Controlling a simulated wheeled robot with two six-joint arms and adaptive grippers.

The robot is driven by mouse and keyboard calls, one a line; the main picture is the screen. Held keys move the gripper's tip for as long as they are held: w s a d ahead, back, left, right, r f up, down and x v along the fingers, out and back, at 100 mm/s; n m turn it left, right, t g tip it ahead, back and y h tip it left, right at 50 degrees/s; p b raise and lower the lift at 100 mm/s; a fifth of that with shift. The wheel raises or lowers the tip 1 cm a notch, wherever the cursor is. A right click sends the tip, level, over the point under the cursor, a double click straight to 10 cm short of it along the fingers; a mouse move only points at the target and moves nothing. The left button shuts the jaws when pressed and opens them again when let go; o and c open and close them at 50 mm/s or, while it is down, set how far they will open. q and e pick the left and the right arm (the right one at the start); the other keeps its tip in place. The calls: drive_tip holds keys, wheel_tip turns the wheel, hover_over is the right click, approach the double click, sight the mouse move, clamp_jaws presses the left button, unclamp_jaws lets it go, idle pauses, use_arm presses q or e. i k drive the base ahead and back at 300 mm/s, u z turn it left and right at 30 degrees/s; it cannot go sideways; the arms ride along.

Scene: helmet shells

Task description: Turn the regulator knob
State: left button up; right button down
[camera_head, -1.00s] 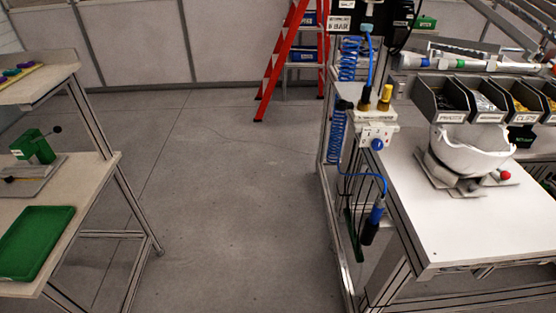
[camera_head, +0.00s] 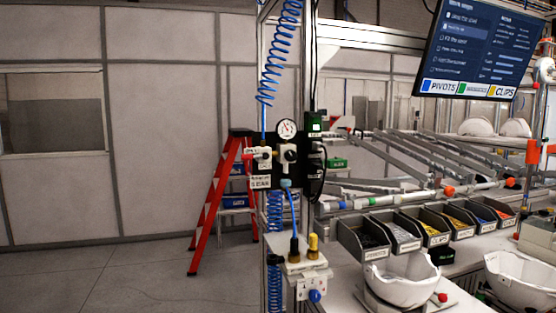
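A black regulator panel (camera_head: 284,168) is mounted on the upright post of the workstation. It carries a round white pressure gauge (camera_head: 287,129) with a dark knob (camera_head: 290,153) just below it. A pale fitting with a red valve handle (camera_head: 250,155) sticks out to the left of the knob. A white label (camera_head: 260,182) is below the valve. Lower down, a white block (camera_head: 305,280) has a round blue knob (camera_head: 315,296) on its front. Neither gripper is in view.
A blue coiled hose (camera_head: 282,50) hangs above the panel. A red stepladder (camera_head: 217,205) stands behind it to the left. To the right are several parts bins (camera_head: 362,240), white helmet shells (camera_head: 403,283) and a screen (camera_head: 478,45). The floor (camera_head: 150,270) at left is clear.

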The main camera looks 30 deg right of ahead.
sight(290, 155)
drive_tip(key=u, duration=0.1)
drive_tip(key=k, duration=1.05)
drive_tip(key=z, duration=0.95)
drive_tip(key=i, duration=0.65)
